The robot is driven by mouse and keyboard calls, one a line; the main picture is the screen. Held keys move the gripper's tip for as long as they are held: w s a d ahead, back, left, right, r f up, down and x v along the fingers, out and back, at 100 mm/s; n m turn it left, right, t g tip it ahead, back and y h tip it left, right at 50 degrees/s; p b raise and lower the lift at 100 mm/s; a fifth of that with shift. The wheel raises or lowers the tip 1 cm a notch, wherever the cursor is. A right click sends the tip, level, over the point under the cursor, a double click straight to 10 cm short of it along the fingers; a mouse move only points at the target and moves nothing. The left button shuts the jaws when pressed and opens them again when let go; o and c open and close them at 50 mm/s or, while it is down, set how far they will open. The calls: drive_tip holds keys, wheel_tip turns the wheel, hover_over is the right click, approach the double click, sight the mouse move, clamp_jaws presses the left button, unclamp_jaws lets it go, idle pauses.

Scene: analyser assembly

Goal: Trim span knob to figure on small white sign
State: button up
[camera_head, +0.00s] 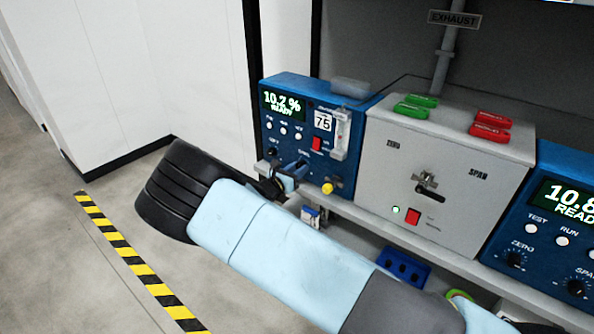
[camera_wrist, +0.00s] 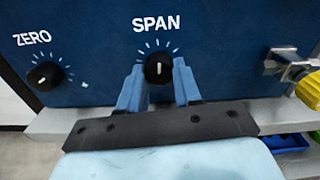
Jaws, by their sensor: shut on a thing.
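The span knob (camera_wrist: 158,70) is a round black knob under the SPAN label on the blue analyser panel (camera_head: 345,172). Its white pointer line stands about upright in the wrist view. My gripper (camera_wrist: 159,77) has its two blue fingers on either side of the knob and is shut on it. In the head view my gripper (camera_head: 288,182) is at the lower front of the left analyser, and the knob is hard to make out there. The small white sign (camera_head: 323,121) reads 75. The green display (camera_head: 282,104) reads 10.2 % READY.
The zero knob (camera_wrist: 45,75) is left of the span knob. A yellow-handled valve (camera_wrist: 308,90) sticks out at the right. A grey box (camera_head: 440,180) with a selector handle stands beside the analyser, then a second blue analyser (camera_head: 548,245). A blue tray (camera_head: 403,267) is below.

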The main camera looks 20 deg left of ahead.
drive_tip(key=m, duration=0.5)
drive_tip(key=shift+a+m, duration=0.1)
drive_tip(key=shift+m, duration=0.3)
drive_tip(key=m, duration=0.6)
idle(0.4)
drive_tip(key=o, duration=1)
drive_tip(key=shift+o, duration=0.2)
drive_tip(key=shift+a, duration=0.1)
drive_tip(key=v, duration=1.3)
drive_tip(key=shift+s, duration=0.35)
